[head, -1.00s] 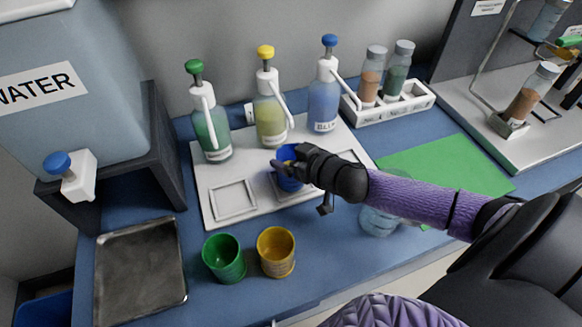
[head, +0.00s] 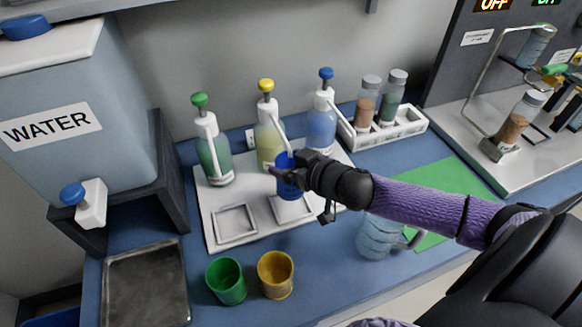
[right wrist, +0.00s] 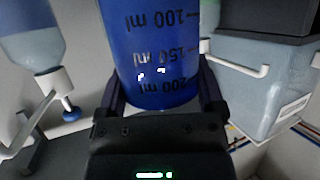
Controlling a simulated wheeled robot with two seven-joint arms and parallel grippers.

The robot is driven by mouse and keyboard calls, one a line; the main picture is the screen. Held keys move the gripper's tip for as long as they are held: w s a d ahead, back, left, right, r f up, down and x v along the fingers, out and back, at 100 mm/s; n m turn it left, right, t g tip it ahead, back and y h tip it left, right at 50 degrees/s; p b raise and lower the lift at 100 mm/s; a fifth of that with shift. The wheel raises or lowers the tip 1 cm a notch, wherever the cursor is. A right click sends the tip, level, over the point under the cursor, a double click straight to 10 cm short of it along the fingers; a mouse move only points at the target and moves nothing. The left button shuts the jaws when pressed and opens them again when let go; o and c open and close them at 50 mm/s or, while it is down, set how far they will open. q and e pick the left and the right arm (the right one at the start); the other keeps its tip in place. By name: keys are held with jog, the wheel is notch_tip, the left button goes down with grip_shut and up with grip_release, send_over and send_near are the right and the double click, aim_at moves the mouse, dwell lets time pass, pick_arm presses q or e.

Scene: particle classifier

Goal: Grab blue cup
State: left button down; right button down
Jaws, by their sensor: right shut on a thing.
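The blue cup (head: 288,184) is held above the white tray, near the yellow-topped pump bottle in the head view. My right gripper (head: 291,172) is shut on it from the right side. In the right wrist view the blue cup (right wrist: 158,50) sits between the two fingers of my right gripper (right wrist: 162,92), with its volume marks facing the camera. The cup looks roughly upright in the head view. My left gripper is not in view.
The white tray (head: 215,243) has square recesses and carries green, yellow and blue pump bottles. A green cup (head: 226,283) and a yellow cup (head: 275,276) stand in front. A clear jug (head: 377,238) stands under my right arm. A metal tray (head: 147,287) lies at left.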

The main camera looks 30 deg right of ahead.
jog(key=s+a+p, duration=0.1)
jog(key=s+a, duration=0.1)
jog(key=s, duration=0.7)
jog(key=s+a+p, duration=0.1)
jog(key=s+a, duration=0.1)
jog(key=s, duration=0.7)
jog(key=shift+s+a+r+p, duration=0.25)
jog(key=shift+s+p, duration=0.1)
